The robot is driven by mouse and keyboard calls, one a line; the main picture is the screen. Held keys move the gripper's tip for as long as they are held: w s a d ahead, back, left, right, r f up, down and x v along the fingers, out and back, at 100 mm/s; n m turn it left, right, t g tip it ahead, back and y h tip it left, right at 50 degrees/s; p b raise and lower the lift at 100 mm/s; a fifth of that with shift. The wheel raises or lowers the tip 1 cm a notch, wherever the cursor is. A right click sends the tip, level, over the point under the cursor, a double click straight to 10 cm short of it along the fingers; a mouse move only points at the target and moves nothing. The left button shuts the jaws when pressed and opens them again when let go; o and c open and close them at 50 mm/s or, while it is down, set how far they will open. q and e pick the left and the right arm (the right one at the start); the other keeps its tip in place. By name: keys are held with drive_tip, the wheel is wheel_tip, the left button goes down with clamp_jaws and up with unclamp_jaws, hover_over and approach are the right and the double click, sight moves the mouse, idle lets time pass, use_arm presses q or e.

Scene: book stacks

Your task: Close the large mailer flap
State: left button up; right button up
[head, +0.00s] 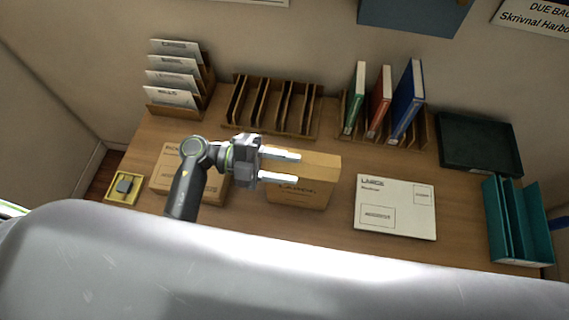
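A flat white mailer (395,206) marked "LARGE" lies on the desk right of centre, its printed face up. No raised flap can be made out on it. My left gripper (288,167) is open, its two fingers apart and pointing right. It is left of the white mailer and appears in front of a brown cardboard box (318,190). The box's printed label is partly hidden by a finger. Whether the fingers touch the box I cannot tell. My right gripper is not in view.
Another brown box (165,173) lies partly behind my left arm. A yellow tray (122,189) is at the left edge. Wooden racks (275,105) with envelopes and books line the back. A dark green tray (478,143) and teal holder (517,222) stand right.

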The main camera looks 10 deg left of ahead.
use_arm(q)
drive_tip(key=c, duration=0.6)
drive_tip(key=shift+o, duration=0.2)
drive_tip(key=shift+f+m+b, duration=0.4)
drive_tip(key=shift+m+b, duration=0.3)
drive_tip(key=shift+b, duration=0.3)
drive_tip(key=shift+r, duration=0.1)
drive_tip(key=o, duration=0.9)
